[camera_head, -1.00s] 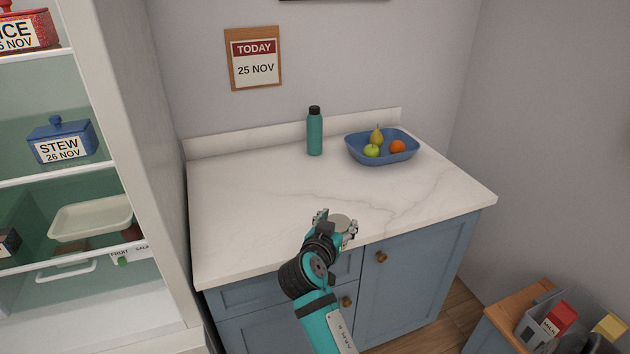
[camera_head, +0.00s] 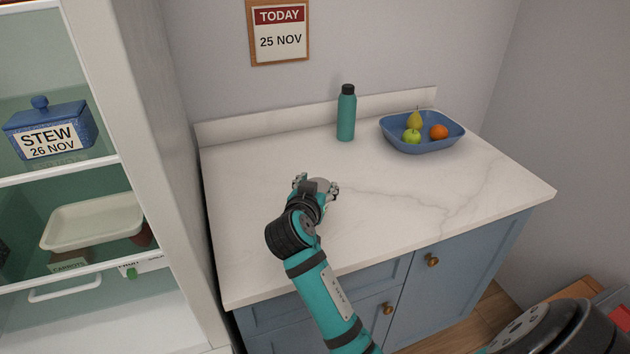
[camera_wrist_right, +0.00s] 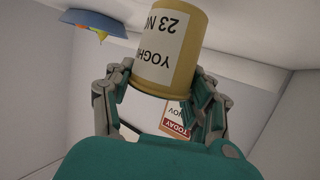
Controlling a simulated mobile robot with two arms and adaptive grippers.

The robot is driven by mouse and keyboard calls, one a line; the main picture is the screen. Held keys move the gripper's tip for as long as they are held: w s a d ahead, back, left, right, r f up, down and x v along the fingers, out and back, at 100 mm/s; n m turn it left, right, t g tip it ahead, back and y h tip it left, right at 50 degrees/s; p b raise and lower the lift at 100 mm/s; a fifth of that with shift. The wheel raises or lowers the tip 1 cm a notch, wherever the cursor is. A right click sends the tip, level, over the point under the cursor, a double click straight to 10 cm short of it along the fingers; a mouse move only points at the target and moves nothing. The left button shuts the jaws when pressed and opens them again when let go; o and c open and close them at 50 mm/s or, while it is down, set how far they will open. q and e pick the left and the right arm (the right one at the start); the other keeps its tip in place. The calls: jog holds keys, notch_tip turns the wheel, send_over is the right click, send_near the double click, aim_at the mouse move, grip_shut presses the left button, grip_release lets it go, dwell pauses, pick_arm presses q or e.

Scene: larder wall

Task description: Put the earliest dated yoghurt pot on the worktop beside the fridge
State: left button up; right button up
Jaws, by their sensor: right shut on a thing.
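The yoghurt pot (camera_wrist_right: 182,30) is yellow with a white label, which reads upside down "YOGH…" and "23 NO…" in the right wrist view. My right gripper (camera_head: 318,188) is shut on it, with fingers on both sides. In the head view the gripper hides most of the pot; only a pale top shows. Gripper and pot are over the front left part of the pale marbled worktop (camera_head: 420,195). I cannot tell whether the pot touches it. The open fridge (camera_head: 150,170) stands left of the worktop. My left gripper is not in view.
A teal bottle (camera_head: 346,115) and a blue bowl (camera_head: 440,146) of fruit stand at the worktop's back. A wall calendar (camera_head: 280,40) reads "TODAY 25 NOV". Fridge shelves hold a blue stew pot (camera_head: 80,115) and a pale tray (camera_head: 90,222). The worktop's middle is clear.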

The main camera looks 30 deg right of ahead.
jog(key=w+f, duration=0.1)
jog(key=w+d+f+p, duration=0.1)
jog(key=w, duration=0.1)
jog(key=w+d+f, duration=0.1)
jog(key=w, duration=0.1)
jog(key=shift+f, duration=0.7)
jog(key=o, duration=1.4)
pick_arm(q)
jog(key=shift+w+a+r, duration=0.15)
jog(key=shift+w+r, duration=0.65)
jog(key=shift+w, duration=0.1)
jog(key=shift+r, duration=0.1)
pick_arm(e)
jog(key=shift+r, duration=0.15)
